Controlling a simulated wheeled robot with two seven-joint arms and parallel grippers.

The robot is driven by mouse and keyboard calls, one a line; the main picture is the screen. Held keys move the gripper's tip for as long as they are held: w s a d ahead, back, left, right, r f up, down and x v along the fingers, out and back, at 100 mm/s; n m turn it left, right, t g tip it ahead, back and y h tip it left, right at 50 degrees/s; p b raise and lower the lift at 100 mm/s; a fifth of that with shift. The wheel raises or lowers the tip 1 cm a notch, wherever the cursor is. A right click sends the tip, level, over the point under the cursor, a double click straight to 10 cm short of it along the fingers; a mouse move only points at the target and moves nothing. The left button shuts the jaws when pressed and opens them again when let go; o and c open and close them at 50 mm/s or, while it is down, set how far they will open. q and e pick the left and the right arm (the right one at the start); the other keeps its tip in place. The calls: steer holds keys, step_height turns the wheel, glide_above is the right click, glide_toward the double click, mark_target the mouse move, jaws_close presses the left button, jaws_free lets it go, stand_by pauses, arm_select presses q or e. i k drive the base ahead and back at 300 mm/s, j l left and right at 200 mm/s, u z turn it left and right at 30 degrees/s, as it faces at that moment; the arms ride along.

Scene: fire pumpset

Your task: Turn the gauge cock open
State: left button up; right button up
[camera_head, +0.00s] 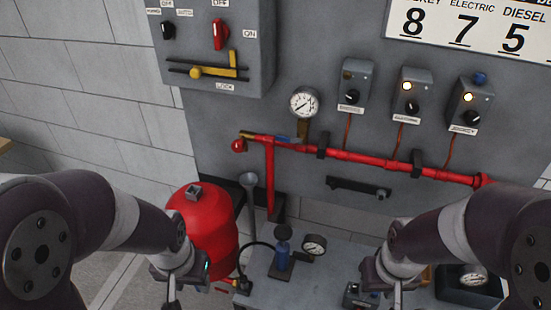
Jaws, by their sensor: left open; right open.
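A round white pressure gauge (304,102) is mounted on the grey panel above a red pipe (350,156). A brass stem (303,130) joins the gauge to the pipe. A small blue lever (288,139), which looks like the gauge cock's handle, lies nearly along the pipe just left of the stem. My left gripper (172,300) is open at the lower left, in front of the red tank and well below the lever. My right gripper (396,298) is open at the lower right, above the bench. Both grippers are apart from the cock, and their fingertips are hard to make out.
A red tank (207,230) stands at the left. A grey bench (330,262) below carries a blue hand pump (282,248) and a second gauge (314,245). Three switch boxes, including one beside the gauge (355,84), and a larger control box (215,50) project from the panel.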

mark_target(287, 139)
steer(key=k+z, duration=0.25)
steer(key=z, duration=0.15)
steer(key=k+l+z, duration=0.1)
steer(key=z, duration=0.35)
steer(key=k+l+z, duration=0.25)
steer(key=z, duration=0.15)
steer(key=k+l+z, duration=0.25)
steer(key=z, duration=0.15)
steer(key=j+z, duration=0.15)
steer(key=j, duration=0.3)
steer(key=j+z, duration=0.15)
steer(key=j, duration=0.35)
steer(key=k+j+z, duration=0.1)
steer(key=j, duration=0.35)
steer(key=k+j+z, duration=0.15)
steer(key=j, duration=0.3)
steer(key=j+z, duration=0.15)
steer(key=j, duration=0.3)
steer(key=k+j+z, duration=0.15)
steer(key=j, duration=0.3)
steer(key=k+j+z, duration=0.1)
steer(key=j, duration=0.35)
steer(key=k+j+z, duration=0.15)
steer(key=j, duration=0.25)
steer(key=k+j, duration=0.1)
steer(key=j, duration=0.95)
steer(key=k+j, duration=0.15)
steer(key=j, duration=0.4)
